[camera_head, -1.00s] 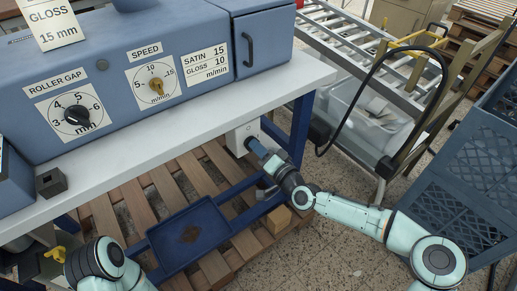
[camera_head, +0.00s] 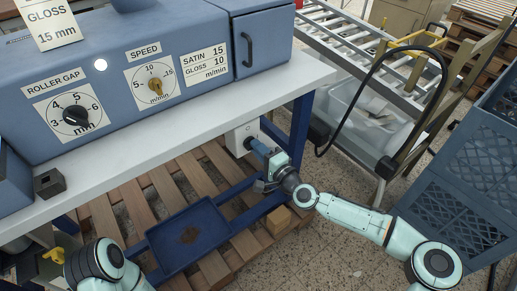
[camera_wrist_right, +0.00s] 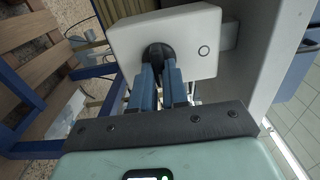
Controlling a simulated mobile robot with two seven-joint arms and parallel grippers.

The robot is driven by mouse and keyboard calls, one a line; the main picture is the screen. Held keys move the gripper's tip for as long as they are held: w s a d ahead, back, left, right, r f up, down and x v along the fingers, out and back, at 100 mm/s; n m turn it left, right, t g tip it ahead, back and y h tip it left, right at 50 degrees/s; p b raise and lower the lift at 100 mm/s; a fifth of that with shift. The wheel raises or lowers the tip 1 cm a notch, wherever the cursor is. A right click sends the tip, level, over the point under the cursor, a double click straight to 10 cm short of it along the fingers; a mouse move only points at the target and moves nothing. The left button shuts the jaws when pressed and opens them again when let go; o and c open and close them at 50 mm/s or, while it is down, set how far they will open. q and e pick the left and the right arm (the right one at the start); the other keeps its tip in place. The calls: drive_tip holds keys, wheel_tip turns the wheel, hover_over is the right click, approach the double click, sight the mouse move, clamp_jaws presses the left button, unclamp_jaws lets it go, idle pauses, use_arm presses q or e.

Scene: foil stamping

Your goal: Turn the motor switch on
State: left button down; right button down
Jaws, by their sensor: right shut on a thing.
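The motor switch is a pale box (camera_head: 237,140) under the table's right front edge, and it also shows in the right wrist view (camera_wrist_right: 198,28) with a ring mark on its face. Its dark round knob (camera_wrist_right: 158,50) is partly hidden by my fingers. My right gripper (camera_head: 256,146) reaches the box from the front right. Its two blue fingers (camera_wrist_right: 158,66) are shut on the knob. A round lamp (camera_head: 101,65) on the blue machine glows white. My left arm is at the bottom left, and its gripper does not show.
The blue machine (camera_head: 190,55) stands on a white tabletop (camera_head: 150,137) with a roller gap dial (camera_head: 75,115) and a speed dial (camera_head: 156,86). A blue tray (camera_head: 208,255) is below. A roller conveyor (camera_head: 345,35) and blue crates (camera_head: 470,170) stand to the right.

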idle(0.4)
drive_tip(key=c, duration=1.1)
unclamp_jaws()
drive_tip(key=shift+c, duration=0.2)
drive_tip(key=shift+s, duration=0.1)
